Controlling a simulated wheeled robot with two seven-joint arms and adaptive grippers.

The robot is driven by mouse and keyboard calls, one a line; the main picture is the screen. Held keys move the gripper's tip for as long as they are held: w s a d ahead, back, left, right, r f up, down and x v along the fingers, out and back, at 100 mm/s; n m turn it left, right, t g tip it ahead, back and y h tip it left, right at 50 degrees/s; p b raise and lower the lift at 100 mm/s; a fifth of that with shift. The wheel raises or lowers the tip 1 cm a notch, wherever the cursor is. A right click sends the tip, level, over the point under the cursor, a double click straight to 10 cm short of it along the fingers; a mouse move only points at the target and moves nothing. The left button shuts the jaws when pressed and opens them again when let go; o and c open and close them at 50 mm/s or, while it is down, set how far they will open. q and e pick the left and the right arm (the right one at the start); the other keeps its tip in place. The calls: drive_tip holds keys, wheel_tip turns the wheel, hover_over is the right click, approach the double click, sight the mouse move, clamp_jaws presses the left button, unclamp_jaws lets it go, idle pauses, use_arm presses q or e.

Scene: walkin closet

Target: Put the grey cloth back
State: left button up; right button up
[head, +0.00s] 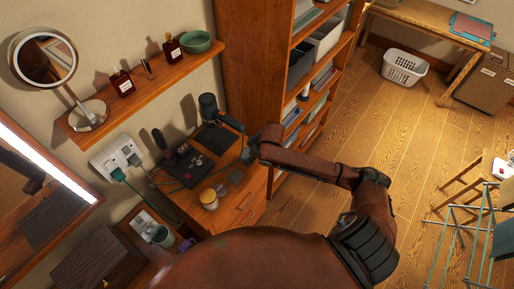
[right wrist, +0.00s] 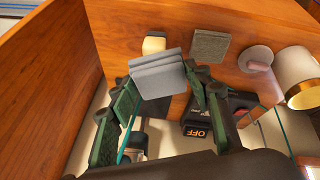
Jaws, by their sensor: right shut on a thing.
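A folded light grey cloth (right wrist: 158,76) is between the fingers of my right gripper (right wrist: 168,95) in the right wrist view. The gripper is shut on it, over the wooden dresser top (right wrist: 125,20). A darker grey-green square (right wrist: 209,46) lies on the wood just beyond, to its right. In the head view my right gripper (head: 250,148) is above the right end of the dresser (head: 238,203); the held cloth is hard to make out there. My left gripper is not in view.
A black device reading OFF (right wrist: 197,131) is close to the gripper. A gold-and-white container (right wrist: 298,72) stands at right, and a small pale block (right wrist: 154,43) lies behind the cloth. A tall wooden bookcase (head: 245,60) rises beside the dresser. Open floor (head: 410,140) is at right.

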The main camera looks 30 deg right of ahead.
drive_tip(key=shift+g+y, duration=0.8)
drive_tip(key=shift+g, duration=0.1)
drive_tip(key=s+r+p, duration=0.1)
drive_tip(key=s+a+r, duration=0.1)
drive_tip(key=s+r, duration=0.1)
drive_tip(key=shift+a+r+p, duration=0.1)
drive_tip(key=shift+r+p, duration=0.1)
drive_tip(key=shift+p, duration=0.2)
drive_tip(key=w+d+f+p, duration=0.2)
drive_tip(key=w+d+f, duration=0.7)
drive_tip(key=shift+w+d+f, duration=0.2)
drive_tip(key=shift+d+f, duration=0.05)
drive_tip(key=shift+f, duration=0.2)
wheel_tip(320, 180, down, 3)
drive_tip(key=shift+r+p, duration=0.1)
drive_tip(key=shift+p, duration=0.75)
drive_tip(key=o, duration=1)
